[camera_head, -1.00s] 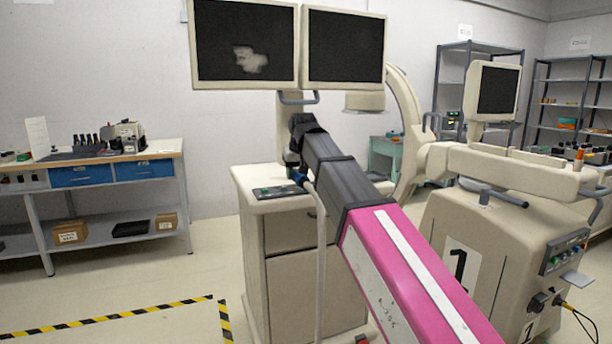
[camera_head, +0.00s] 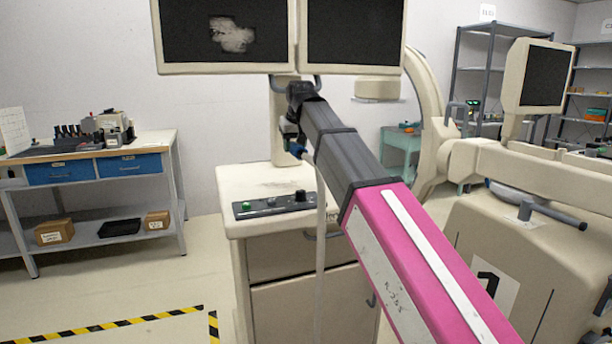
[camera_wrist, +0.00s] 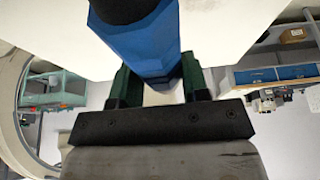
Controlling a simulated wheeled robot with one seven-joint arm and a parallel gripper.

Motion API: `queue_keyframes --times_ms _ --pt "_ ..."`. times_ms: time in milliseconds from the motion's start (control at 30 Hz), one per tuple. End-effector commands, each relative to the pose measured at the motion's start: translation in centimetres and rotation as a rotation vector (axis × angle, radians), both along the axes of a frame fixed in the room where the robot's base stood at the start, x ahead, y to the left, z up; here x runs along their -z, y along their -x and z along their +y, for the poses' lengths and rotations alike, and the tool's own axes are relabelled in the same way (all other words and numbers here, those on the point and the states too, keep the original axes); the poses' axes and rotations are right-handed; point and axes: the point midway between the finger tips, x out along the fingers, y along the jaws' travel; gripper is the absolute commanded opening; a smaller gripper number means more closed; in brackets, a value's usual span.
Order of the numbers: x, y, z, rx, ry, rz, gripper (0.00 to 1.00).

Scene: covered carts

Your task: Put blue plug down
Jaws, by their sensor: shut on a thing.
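The blue plug (camera_head: 296,150) is small and partly hidden by my arm in the head view. In the wrist view the blue plug (camera_wrist: 140,45) is large, with a blue faceted body and a black end at the top edge. My gripper (camera_wrist: 158,82) is shut on it, with a dark green finger on each side. In the head view my gripper (camera_head: 292,135) is in front of the monitor stand, above the pale top of the monitor cart (camera_head: 245,180). I cannot tell exactly how high the plug is over that top.
A control strip with knobs (camera_head: 275,205) lies along the cart top's front edge. Two monitors (camera_head: 225,32) hang above. A pale tube (camera_head: 319,250) runs down the cart's front. A large C-arm machine (camera_head: 500,250) stands at right, a workbench (camera_head: 95,165) at left. Bare top shows left of my gripper.

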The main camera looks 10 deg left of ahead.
Motion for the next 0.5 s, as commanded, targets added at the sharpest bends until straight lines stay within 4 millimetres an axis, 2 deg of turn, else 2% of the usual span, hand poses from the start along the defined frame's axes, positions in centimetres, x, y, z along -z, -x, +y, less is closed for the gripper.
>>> queue_keyframes --times_ms 167,500 --pt "1.0 -1.9 0.2 0.001 0.001 0.002 0.08" --pt "5.0 -8.6 0.8 0.001 -0.001 0.002 0.08"
